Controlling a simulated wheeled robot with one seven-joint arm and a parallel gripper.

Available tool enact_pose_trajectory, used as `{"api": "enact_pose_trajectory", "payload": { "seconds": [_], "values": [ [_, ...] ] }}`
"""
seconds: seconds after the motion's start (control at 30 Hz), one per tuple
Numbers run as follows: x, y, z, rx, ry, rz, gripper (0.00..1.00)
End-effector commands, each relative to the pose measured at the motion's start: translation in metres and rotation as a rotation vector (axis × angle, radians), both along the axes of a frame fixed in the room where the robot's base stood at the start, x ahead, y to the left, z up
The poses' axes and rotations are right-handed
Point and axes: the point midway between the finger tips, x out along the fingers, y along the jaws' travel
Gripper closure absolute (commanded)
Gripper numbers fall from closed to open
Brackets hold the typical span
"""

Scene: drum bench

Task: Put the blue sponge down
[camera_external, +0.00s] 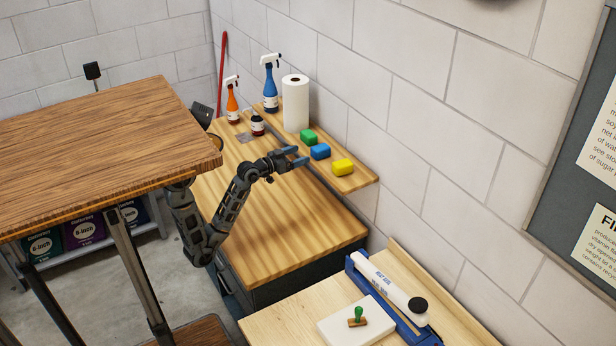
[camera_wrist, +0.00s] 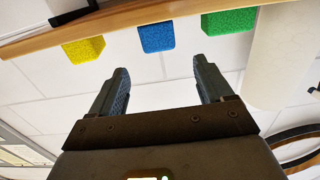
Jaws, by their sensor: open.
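The blue sponge (camera_external: 320,151) rests on the narrow raised wooden shelf (camera_external: 352,181) along the wall, between a green sponge (camera_external: 309,136) and a yellow sponge (camera_external: 342,167). My gripper (camera_external: 299,157) is open, with its fingers pointing at the blue sponge from just in front of the shelf. In the wrist view the blue sponge (camera_wrist: 156,38) lies ahead of the gap between the two fingertips (camera_wrist: 158,72), apart from both. That gap is empty. The yellow sponge (camera_wrist: 83,49) and green sponge (camera_wrist: 229,22) sit on either side there.
The wooden bench top (camera_external: 290,235) below my arm is mostly clear. A large wooden table (camera_external: 100,140) stands at left.

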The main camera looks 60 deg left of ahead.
Motion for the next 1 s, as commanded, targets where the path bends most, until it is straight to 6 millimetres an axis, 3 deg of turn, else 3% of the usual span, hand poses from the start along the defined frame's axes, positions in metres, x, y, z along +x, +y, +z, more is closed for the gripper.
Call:
{"api": "enact_pose_trajectory", "payload": {
  "seconds": [0.3, 0.77, 0.87, 1.0],
  "values": [
    [-0.025, 0.000, 0.002, 0.000, 0.002, 0.000, 0.20],
    [-0.032, 0.000, -0.003, -0.001, 0.003, 0.001, 0.20],
    [-0.040, -0.001, -0.017, -0.001, 0.018, 0.003, 0.20],
    [-0.068, -0.004, -0.054, 0.000, 0.057, 0.013, 0.20]
  ]
}}
